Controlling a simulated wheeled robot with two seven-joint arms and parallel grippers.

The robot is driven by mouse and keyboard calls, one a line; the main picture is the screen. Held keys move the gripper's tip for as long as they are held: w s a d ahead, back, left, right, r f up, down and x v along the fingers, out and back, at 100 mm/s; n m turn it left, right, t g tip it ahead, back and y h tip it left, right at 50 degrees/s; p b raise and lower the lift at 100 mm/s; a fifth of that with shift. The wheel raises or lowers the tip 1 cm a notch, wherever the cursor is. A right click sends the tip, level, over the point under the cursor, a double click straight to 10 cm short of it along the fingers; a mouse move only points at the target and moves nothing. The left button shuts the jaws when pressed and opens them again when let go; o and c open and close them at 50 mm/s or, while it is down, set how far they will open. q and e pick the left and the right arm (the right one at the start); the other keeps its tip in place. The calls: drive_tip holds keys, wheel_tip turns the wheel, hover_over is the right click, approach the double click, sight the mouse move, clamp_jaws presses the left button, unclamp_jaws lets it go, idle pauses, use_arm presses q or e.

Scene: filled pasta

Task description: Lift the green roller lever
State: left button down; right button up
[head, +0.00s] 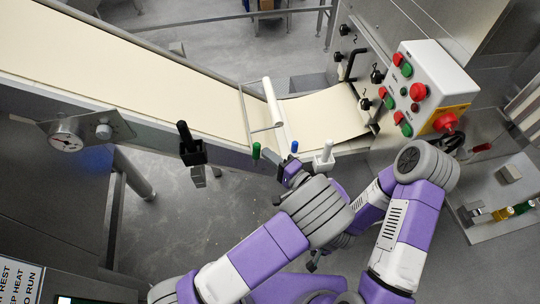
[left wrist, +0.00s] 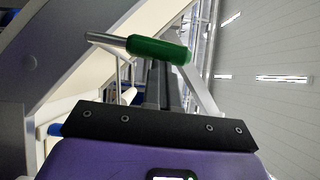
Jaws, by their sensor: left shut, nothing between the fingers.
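The green roller lever shows in the head view as a small green grip (head: 256,150) at the near edge of the conveyor, by the roller frame. In the left wrist view it is a green handle (left wrist: 158,50) on a bare metal rod, lying across the picture just beyond the fingers. My left gripper (head: 281,168) is just right of and below the green grip. In the left wrist view its fingers (left wrist: 169,88) are shut and empty, pointing at the handle; contact cannot be told. My right gripper cannot be made out; only the right arm shows.
A blue-tipped lever (head: 294,146) and a white lever (head: 323,157) stand close to the right of my left gripper. A black lever (head: 188,143) is farther left. The cream conveyor belt (head: 130,75) runs behind. A button box (head: 430,85) stands at the right.

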use_arm(q)
wheel_tip(320, 180, up, 9)
drive_tip(key=p, duration=0.2)
drive_tip(key=shift+r, duration=0.2)
idle(0.4)
